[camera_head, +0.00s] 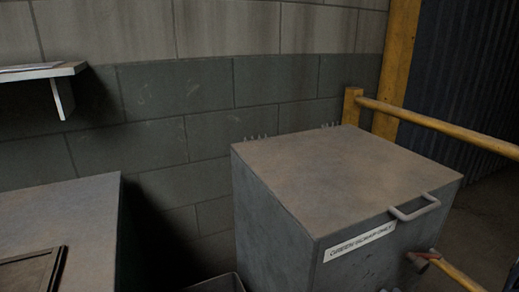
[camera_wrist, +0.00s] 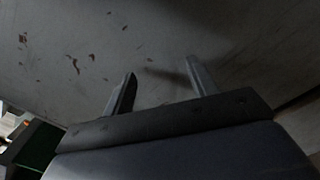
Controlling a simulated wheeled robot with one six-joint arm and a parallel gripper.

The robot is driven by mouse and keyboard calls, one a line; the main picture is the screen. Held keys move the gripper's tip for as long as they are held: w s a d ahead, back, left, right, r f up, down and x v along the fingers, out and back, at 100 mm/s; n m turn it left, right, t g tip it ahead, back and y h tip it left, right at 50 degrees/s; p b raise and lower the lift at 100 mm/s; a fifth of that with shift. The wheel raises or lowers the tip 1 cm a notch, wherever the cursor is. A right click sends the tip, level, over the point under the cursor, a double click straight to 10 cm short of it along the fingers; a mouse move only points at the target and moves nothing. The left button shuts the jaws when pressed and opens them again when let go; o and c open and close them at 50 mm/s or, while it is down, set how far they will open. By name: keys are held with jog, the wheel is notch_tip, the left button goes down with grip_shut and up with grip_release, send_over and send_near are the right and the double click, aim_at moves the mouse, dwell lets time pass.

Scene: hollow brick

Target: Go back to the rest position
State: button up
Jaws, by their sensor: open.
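My gripper (camera_wrist: 160,67) shows in the wrist view with its two fingers apart and nothing between them. Its fingers point towards a grey, worn surface (camera_wrist: 85,35) with dark chips and scratches. I cannot tell whether the fingertips touch that surface. My gripper does not show in the head view.
In the head view a grey lidded bin (camera_head: 345,170) with a handle (camera_head: 413,207) and a label (camera_head: 360,241) stands at the right. A grey cabinet (camera_head: 60,215) is at the left, below a small shelf (camera_head: 40,72). A yellow rail (camera_head: 440,125) runs behind the bin, along the right.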

jog(key=d+f+n+b, duration=0.2)
jog(key=f+n+b, duration=0.1)
jog(key=f+b, duration=0.2)
jog(key=w+d+f+n+b, duration=0.1)
jog(key=f+b, duration=0.4)
jog(key=b, duration=0.5)
jog(key=shift+w+d+n, duration=0.3)
jog(key=shift+d+n, duration=0.2)
jog(key=shift+n, duration=0.7)
jog(key=shift+f, duration=0.1)
